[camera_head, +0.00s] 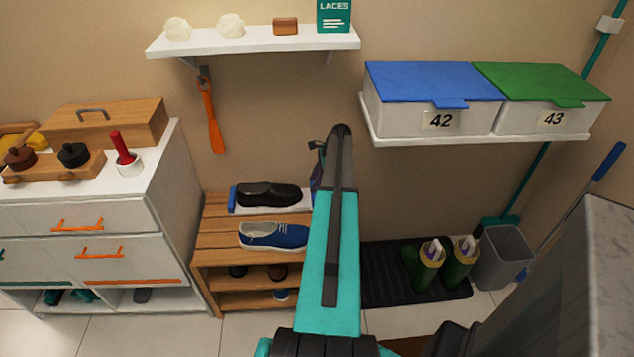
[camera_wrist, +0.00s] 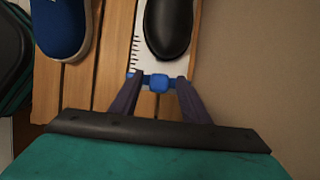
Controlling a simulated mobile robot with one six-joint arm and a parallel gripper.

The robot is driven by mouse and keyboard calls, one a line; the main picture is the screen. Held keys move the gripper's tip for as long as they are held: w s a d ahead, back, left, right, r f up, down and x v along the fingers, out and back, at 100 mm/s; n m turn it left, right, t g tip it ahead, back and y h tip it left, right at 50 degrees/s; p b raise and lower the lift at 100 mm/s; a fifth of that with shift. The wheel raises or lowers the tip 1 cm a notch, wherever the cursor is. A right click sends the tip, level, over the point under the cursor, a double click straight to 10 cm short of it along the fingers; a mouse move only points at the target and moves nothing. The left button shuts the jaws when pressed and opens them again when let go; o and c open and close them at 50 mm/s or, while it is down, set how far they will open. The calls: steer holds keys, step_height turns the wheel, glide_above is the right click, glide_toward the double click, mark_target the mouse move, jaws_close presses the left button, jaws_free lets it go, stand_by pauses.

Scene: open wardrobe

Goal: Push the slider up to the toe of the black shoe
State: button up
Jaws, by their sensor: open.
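The black shoe (camera_head: 268,194) lies on a white measuring board on top of the wooden rack. In the wrist view the shoe's rounded toe (camera_wrist: 168,40) points toward my gripper. The blue slider (camera_wrist: 159,84) crosses the white board (camera_wrist: 143,62), which has black scale marks along one edge. A narrow strip of bare board shows between slider and toe. My gripper (camera_wrist: 158,79) is open, its two dark fingers on either side of the slider's middle block; contact cannot be told. In the head view my arm hides the slider and most of the gripper (camera_head: 318,167).
A blue shoe (camera_head: 274,236) stands beside the board on the rack (camera_head: 215,240); it also shows in the wrist view (camera_wrist: 62,28). The wall is close on the board's other side. A shelf (camera_head: 250,42) and lidded boxes (camera_head: 440,118) hang above. A dark mat (camera_head: 385,275) holds green boots.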

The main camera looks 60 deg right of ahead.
steer(key=shift+x, duration=0.8)
jaws_close()
steer(key=shift+w+a, duration=0.55)
steer(key=shift+w, duration=0.2)
steer(key=shift+w+a, duration=0.5)
steer(key=shift+w, duration=0.25)
jaws_free()
steer(key=shift+r, duration=0.1)
steer(key=v, duration=1.3)
steer(key=shift+r+b, duration=0.3)
steer(key=shift+b, duration=0.15)
